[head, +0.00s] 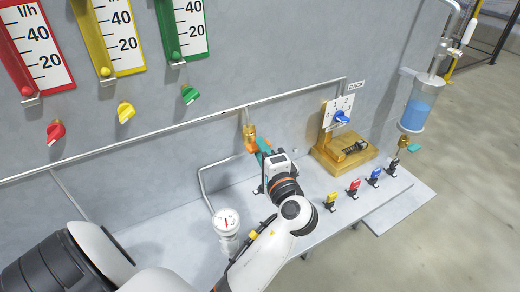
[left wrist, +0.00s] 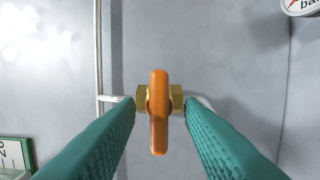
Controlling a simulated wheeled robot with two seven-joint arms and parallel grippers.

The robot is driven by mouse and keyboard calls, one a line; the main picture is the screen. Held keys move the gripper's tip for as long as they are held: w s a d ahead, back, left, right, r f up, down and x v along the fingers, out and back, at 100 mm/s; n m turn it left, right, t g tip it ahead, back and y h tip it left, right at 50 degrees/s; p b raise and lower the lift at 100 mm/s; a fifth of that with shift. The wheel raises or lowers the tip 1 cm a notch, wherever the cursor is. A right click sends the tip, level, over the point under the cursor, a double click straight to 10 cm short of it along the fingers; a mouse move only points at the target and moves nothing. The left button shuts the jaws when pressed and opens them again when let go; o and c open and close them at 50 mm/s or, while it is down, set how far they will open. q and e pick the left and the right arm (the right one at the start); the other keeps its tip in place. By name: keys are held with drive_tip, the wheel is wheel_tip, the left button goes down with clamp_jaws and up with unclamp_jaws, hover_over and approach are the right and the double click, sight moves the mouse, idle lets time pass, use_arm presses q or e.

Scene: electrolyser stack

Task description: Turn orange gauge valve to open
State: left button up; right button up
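The orange valve handle (left wrist: 159,112) sits on a brass fitting (left wrist: 177,98) in the middle of the left wrist view. In the head view the handle (head: 251,148) shows beside my gripper, below the brass valve body (head: 249,131) on the wall pipe. My left gripper (head: 262,147) is at the handle. In the left wrist view its teal fingers stand on either side of the handle, with a gap on each side. The white pressure gauge (head: 226,222) stands below left of the gripper. My right gripper is not in view.
Red (head: 55,131), yellow (head: 126,112) and green (head: 190,95) valves hang under flow meters on the wall. Several small coloured clips, including a red one (head: 353,187), line the bench front. A blue-filled cylinder (head: 419,105) hangs farther right.

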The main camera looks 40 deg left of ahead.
use_arm(q)
drive_tip(key=shift+c, duration=0.2)
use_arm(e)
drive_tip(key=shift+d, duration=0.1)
use_arm(q)
clamp_jaws()
drive_tip(key=shift+d+n+y+b, duration=0.1)
drive_tip(key=shift+n+y+b, duration=0.3)
drive_tip(key=shift+n+b, duration=2.55)
use_arm(e)
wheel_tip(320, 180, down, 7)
drive_tip(key=b, duration=0.1)
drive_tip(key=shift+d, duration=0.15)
use_arm(q)
drive_tip(key=shift+m, duration=0.65)
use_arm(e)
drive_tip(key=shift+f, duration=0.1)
use_arm(q)
drive_tip(key=shift+f, duration=0.1)
